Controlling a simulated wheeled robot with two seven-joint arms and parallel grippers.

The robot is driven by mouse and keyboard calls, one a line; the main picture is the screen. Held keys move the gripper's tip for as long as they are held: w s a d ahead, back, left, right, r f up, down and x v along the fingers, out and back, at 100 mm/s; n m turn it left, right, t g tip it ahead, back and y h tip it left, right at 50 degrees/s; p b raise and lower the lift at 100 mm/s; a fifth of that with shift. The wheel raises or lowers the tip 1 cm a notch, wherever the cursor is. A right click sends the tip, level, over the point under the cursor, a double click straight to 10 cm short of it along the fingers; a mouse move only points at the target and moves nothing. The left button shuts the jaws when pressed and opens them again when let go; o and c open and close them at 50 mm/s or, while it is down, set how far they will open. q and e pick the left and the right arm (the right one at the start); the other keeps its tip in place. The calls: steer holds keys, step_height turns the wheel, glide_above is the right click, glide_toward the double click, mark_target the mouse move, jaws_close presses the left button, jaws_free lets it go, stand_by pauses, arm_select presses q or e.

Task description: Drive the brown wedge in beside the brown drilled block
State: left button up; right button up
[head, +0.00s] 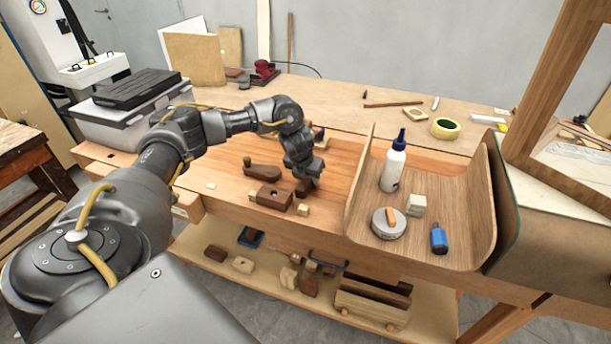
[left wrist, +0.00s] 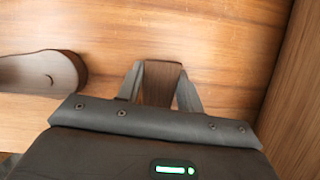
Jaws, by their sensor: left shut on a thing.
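The brown drilled block (head: 272,197) lies near the front edge of the bench, with a dark hole in its top. My left gripper (head: 306,186) is just to the right of the block, pointing down. It is shut on a dark brown piece, seemingly the brown wedge (left wrist: 162,82), which shows between the two fingers in the left wrist view. The wedge is partly hidden by the gripper in the head view. I cannot tell whether it touches the block. The block does not show clearly in the left wrist view. My right gripper is not in view.
A brown rounded lever piece (head: 262,172) lies behind the block; it also shows in the left wrist view (left wrist: 40,72). The bent plywood (head: 462,215) stands to the right, holding a white bottle (head: 394,168) and a tin.

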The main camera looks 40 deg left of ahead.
mark_target(304, 185)
arm_select(q)
steer(key=shift+s, duration=0.1)
steer(key=shift+s+d+p, duration=0.25)
steer(key=shift+s+p, duration=0.25)
steer(key=shift+s, duration=0.05)
steer(key=shift+s, duration=0.3)
steer(key=shift+s+d+p, duration=0.1)
steer(key=shift+s+p, duration=0.15)
steer(key=shift+p, duration=0.2)
steer(key=shift+s, duration=0.15)
steer(key=shift+s+d+p, duration=0.2)
steer(key=shift+s+p, duration=0.05)
steer(key=shift+p, duration=0.05)
steer(key=shift+s+d, duration=0.15)
steer(key=shift+s, duration=0.25)
steer(key=shift+f, duration=0.1)
stand_by(0.6)
